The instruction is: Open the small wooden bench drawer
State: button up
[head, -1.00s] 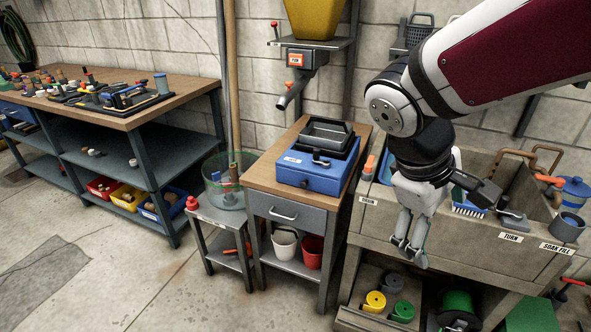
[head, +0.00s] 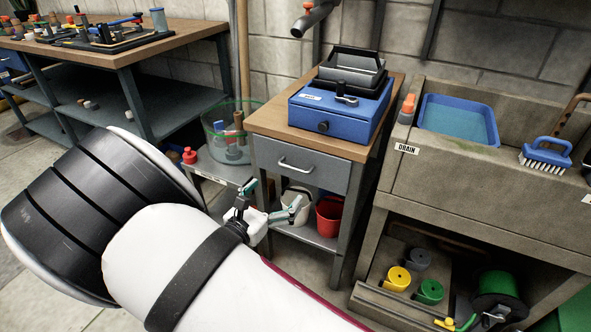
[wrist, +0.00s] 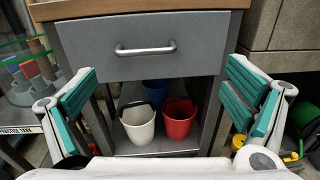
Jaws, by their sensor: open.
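The small bench (head: 258,118) has a wooden top and a grey drawer (head: 321,174) under it. The drawer looks shut, with a silver bar handle (head: 296,165) across its front. In the wrist view the drawer front (wrist: 88,62) faces me and its handle (wrist: 145,49) is at the upper middle. My gripper (head: 272,201) is open and empty in front of the bench, apart from the handle and lower than it in the head view. Its teal-padded fingers (wrist: 165,103) stand wide on both sides of the wrist view.
A blue box (head: 340,112) with a black tray sits on the bench top. A white bucket (wrist: 138,124) and a red bucket (wrist: 180,121) stand on the shelf below. A low side table (head: 215,170) is at left, a stone sink (head: 450,185) at right.

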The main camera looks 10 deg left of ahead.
aim_at(292, 169)
jog(key=shift+n+t+y, duration=0.5)
jog(key=shift+n, duration=0.1)
jog(key=b+x, duration=0.1)
jog(key=x, duration=0.3)
jog(key=a+f+b+x, duration=0.1)
jog(key=x, duration=0.3)
jog(key=f+b+x, duration=0.1)
jog(key=b+x, duration=0.1)
jog(key=x, duration=0.2)
jog(key=shift+w+a, duration=0.2)
jog(key=shift+w, duration=0.45)
jog(key=c, duration=1.4)
jog(key=p+v, duration=0.3)
jog(key=v, duration=0.7)
jog(key=p+v, duration=0.3)
jog(key=v, duration=0.8)
jog(key=shift+w+r+p, duration=0.1)
jog(key=shift+r+p, duration=0.15)
jog(key=shift+p, duration=0.15)
jog(key=shift+c, duration=0.2)
jog(key=shift+a, duration=0.1)
jog(key=o, duration=1.4)
jog(key=shift+o, duration=0.2)
jog(key=v, duration=1.2)
